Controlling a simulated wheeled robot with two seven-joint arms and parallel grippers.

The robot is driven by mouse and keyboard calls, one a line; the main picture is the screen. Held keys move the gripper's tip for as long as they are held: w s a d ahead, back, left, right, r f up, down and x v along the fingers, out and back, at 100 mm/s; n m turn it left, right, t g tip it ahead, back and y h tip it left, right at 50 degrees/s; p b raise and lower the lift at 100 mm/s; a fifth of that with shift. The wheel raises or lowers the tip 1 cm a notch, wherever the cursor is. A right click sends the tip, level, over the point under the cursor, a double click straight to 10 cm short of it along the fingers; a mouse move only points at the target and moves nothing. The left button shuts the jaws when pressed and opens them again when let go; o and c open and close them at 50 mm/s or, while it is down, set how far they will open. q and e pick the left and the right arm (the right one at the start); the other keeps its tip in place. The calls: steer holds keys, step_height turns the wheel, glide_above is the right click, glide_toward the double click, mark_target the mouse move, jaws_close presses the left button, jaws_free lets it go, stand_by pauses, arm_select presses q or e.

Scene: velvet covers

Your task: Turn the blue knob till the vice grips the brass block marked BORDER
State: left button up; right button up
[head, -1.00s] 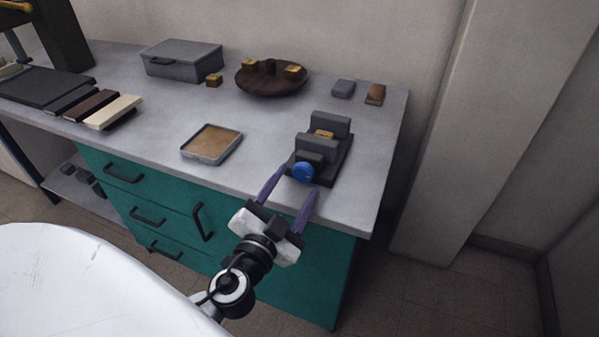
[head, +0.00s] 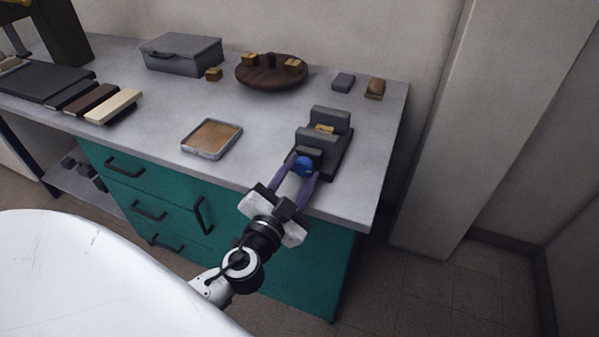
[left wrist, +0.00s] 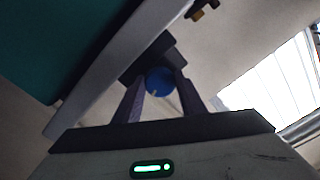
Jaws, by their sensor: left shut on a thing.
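The grey vice (head: 324,143) stands near the right end of the bench. A brass block (head: 324,129) sits between its jaws; its marking is too small to read, and I cannot tell whether the jaws touch it. The blue knob (head: 303,167) is on the vice's near side. My left gripper (head: 304,171) is shut on the blue knob, one finger on each side. The left wrist view shows the knob (left wrist: 159,82) between the purple fingers (left wrist: 158,92). My right gripper is not in view.
A shallow tray (head: 186,146) lies left of the vice. Behind are a round dark stand (head: 270,78) bearing brass blocks, a grey case (head: 181,55), a grey block (head: 343,82) and a brown block (head: 375,88). The bench's front edge lies under my left gripper.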

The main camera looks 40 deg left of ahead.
arm_select(q)
steer(key=m, duration=0.7)
steer(key=shift+r+m, duration=0.1)
steer(key=shift+m, duration=0.3)
steer(key=m+p, duration=0.1)
steer(key=m, duration=0.3)
steer(key=m+p, duration=0.1)
steer(key=m, duration=0.2)
steer(key=shift+m, duration=0.4)
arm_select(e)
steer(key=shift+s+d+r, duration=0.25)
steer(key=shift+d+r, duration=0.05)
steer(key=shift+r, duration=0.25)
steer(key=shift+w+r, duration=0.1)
arm_select(q)
steer(key=o, duration=1.1)
steer(key=shift+c, duration=0.2)
